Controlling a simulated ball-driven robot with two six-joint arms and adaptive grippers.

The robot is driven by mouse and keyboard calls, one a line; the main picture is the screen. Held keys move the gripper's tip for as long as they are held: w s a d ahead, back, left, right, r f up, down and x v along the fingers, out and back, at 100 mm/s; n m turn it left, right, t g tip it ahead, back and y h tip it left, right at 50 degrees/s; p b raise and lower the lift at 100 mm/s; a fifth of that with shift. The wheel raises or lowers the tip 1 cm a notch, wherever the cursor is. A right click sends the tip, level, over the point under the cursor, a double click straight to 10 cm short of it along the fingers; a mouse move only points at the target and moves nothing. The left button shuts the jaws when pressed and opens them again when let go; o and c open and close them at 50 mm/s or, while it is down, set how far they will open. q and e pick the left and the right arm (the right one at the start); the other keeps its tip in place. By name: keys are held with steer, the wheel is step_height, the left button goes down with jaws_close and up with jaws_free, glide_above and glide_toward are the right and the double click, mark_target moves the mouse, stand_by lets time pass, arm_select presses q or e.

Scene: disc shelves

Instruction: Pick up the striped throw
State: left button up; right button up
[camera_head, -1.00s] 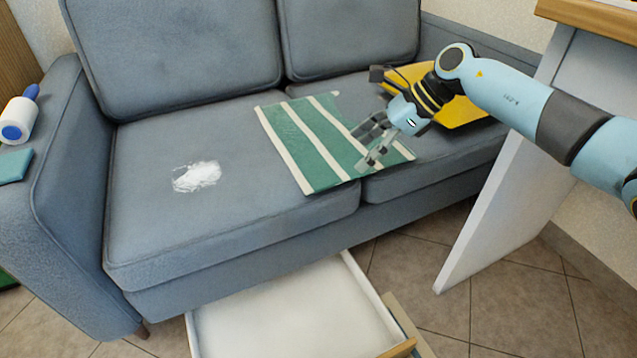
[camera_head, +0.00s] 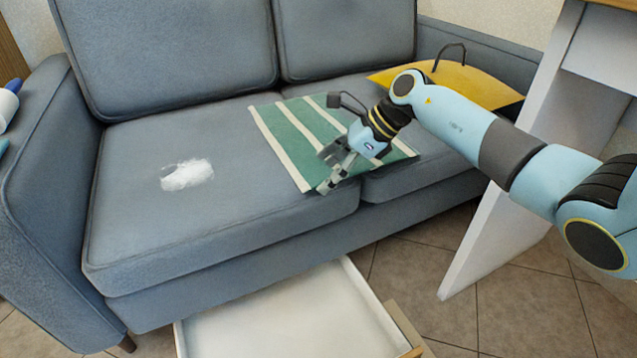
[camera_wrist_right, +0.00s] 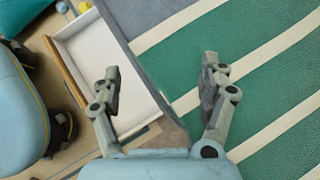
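The striped throw (camera_head: 285,140), green with cream stripes, lies flat on the sofa seat, across the gap between the two cushions. It also fills the right side of the right wrist view (camera_wrist_right: 265,85). My right gripper (camera_head: 327,172) is at the throw's front edge, near its front left corner, and hides part of it. In the right wrist view the gripper (camera_wrist_right: 160,88) is open and empty. Its right finger is over the throw and its left finger is beyond the sofa's front edge. Whether the fingers touch the cloth I cannot tell. My left gripper is not in view.
A white fluffy patch (camera_head: 187,174) lies on the left seat cushion. A yellow bag-like item (camera_head: 465,82) with a dark handle is at the right of the sofa. An open white drawer or tray (camera_head: 290,315) is below the sofa front. A white panel (camera_head: 510,190) stands at right.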

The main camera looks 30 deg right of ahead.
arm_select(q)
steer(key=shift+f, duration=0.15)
arm_select(e)
steer(key=shift+f, duration=0.15)
steer(key=shift+c, duration=0.3)
steer(key=shift+s+a+f, duration=0.1)
steer(key=shift+s+f, duration=0.15)
jaws_close()
stand_by(0.4)
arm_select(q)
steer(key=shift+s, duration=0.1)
arm_select(e)
steer(key=shift+r, duration=0.55)
step_height(320, 180, up, 12)
steer(key=p, duration=0.7)
steer(key=shift+w+f, duration=0.25)
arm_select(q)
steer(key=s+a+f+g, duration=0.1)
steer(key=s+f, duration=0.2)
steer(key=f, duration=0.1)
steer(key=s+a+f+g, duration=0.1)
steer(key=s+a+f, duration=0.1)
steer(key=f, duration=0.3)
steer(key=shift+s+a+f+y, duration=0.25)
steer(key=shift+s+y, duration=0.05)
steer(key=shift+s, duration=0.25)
arm_select(e)
steer(key=shift+o, duration=0.3)
jaws_free()
